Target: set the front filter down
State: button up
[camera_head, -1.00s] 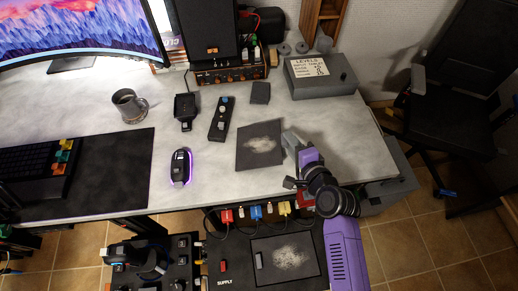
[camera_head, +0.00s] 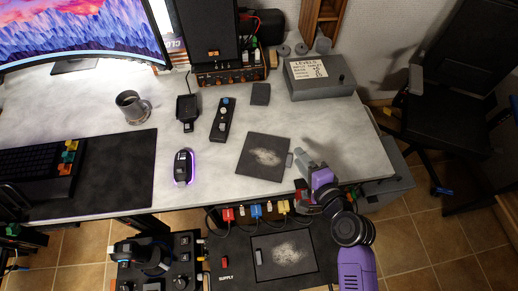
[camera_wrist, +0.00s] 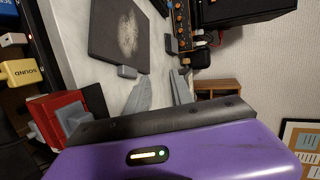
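The front filter, a dark square panel with a pale dusty patch (camera_head: 256,168), lies flat on the grey desk near its front edge. It also shows in the wrist view (camera_wrist: 103,38). Its small grey tab (camera_head: 289,160) points right, toward my gripper. My gripper (camera_head: 303,158) is just right of the tab, apart from it. In the wrist view my gripper's two grey fingers (camera_wrist: 162,88) stand apart with nothing between them, and the tab (camera_wrist: 127,72) lies beyond them.
The SUPPLY unit (camera_head: 240,283) below the desk edge holds a similar dusty panel (camera_head: 285,255). A grey LEVELS box (camera_head: 335,87), a black remote (camera_head: 221,120), a small dark block (camera_head: 260,94) and a glowing mouse (camera_head: 183,167) are on the desk. A chair (camera_head: 455,100) stands right.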

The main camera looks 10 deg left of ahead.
jog(key=shift+r, duration=0.1)
notch_tip(320, 180, up, 7)
jog(key=s+d+p, duration=0.1)
jog(key=s+p, duration=0.1)
jog(key=p, duration=0.4)
jog(key=shift+s+d, duration=0.15)
jog(key=shift+s, duration=0.1)
jog(key=s+d+r+n+t+h, duration=0.4)
jog(key=s+d+r+n, duration=0.15)
jog(key=d, duration=0.25)
jog(key=s+d+r+n+h+b, duration=0.1)
jog(key=s+r+n, duration=0.1)
jog(key=s, duration=1.1)
jog(key=s+d+r+n+g+h+b, duration=0.1)
jog(key=s+n, duration=0.4)
jog(key=s, duration=0.9)
notch_tip(320, 180, up, 2)
jog(key=shift+d+r+b, duration=0.1)
jog(key=shift+d+b, duration=0.6)
jog(key=shift+d, duration=0.1)
